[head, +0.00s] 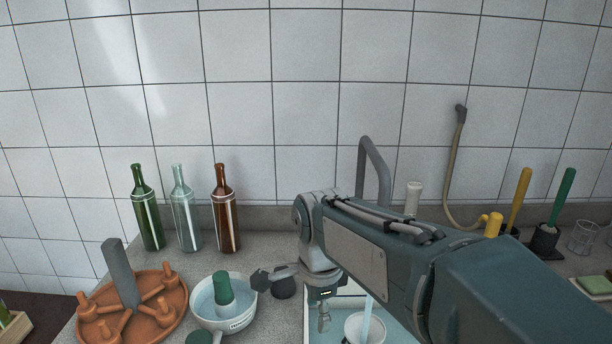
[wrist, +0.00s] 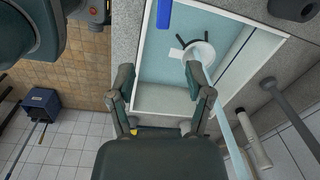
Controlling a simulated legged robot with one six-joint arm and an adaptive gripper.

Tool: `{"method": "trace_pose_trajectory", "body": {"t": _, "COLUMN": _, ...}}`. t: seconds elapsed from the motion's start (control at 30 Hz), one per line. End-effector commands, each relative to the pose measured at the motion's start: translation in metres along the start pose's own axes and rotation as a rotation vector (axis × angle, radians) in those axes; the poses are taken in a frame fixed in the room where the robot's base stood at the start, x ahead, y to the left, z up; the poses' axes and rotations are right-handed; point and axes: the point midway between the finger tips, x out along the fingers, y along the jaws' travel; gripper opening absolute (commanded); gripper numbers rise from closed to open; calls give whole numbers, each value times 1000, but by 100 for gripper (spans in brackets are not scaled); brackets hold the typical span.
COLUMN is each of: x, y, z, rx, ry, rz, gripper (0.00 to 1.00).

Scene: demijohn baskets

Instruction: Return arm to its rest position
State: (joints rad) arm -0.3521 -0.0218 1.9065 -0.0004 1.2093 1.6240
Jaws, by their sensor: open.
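My gripper (wrist: 158,78) shows in the wrist view with its two dark fingers spread apart. Nothing is between them. It is over the near edge of a pale blue sink basin (wrist: 165,62). A small white round vessel (wrist: 200,50) is in the basin beyond the right fingertip. In the head view my arm (head: 390,265) reaches in from the lower right, bends at its elbow and hides part of the sink. I cannot make out the fingers clearly there.
Green (head: 147,210), clear (head: 184,210) and brown (head: 224,212) bottles stand by the tiled wall. A terracotta rack (head: 150,318) and white bowl (head: 210,318) are left of the sink. A grey tap (head: 378,165) rises behind my arm. Brushes (head: 562,195) stand right.

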Motion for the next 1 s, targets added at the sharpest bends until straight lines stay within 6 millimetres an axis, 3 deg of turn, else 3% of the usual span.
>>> {"method": "trace_pose_trajectory", "body": {"t": 0.43, "x": -21, "y": 70, "z": -50, "rx": -501, "ry": 69, "rz": -172, "gripper": 66}}
{"method": "trace_pose_trajectory", "body": {"t": 1.0, "x": -12, "y": 156, "z": -85, "rx": -1123, "ry": 328, "rz": -276, "gripper": 66}}
